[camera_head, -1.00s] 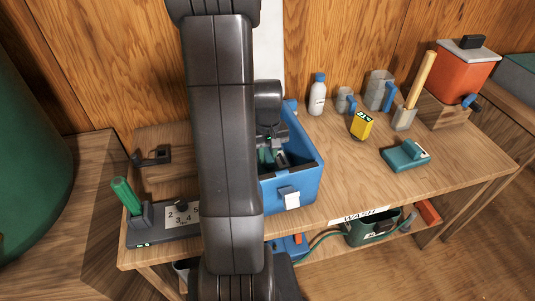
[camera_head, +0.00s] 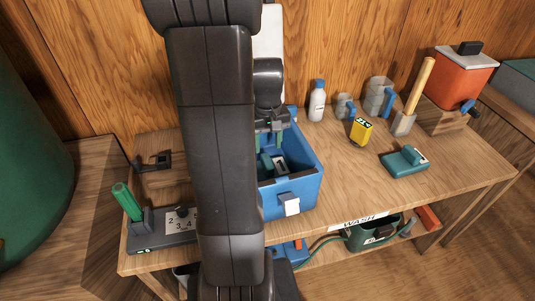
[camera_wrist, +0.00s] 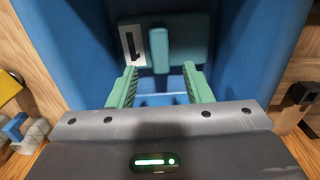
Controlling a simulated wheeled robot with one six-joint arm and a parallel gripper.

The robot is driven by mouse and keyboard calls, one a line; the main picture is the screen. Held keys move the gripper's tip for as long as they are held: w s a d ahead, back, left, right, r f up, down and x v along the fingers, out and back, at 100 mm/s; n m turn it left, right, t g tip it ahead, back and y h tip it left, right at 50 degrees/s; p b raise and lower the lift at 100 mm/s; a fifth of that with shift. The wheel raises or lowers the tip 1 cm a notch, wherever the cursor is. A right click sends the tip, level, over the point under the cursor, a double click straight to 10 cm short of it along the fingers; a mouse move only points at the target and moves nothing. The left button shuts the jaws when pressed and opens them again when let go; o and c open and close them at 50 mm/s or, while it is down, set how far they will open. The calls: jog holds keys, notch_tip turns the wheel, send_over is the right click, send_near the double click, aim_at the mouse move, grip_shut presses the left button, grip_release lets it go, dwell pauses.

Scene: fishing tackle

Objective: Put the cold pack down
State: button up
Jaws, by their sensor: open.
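A teal cold pack (camera_head: 267,164) with a raised grip and a white label marked 1 lies inside the blue cooler box (camera_head: 292,186). In the wrist view the cold pack (camera_wrist: 190,52) lies flat on the box floor, its grip standing up. My gripper (camera_head: 272,138) is at the box opening, above the pack. In the wrist view the green fingers of my gripper (camera_wrist: 160,82) are spread, with nothing between them and apart from the grip. My arm hides the left part of the box in the head view.
A second teal pack (camera_head: 405,162) lies on the right of the bench (camera_head: 455,172). A yellow item (camera_head: 361,132), a white bottle (camera_head: 317,101) and grey mugs (camera_head: 379,98) stand behind. A green-handled tool (camera_head: 127,202) stands front left.

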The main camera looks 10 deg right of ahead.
aim_at(267, 160)
jog(key=shift+r, duration=2.3)
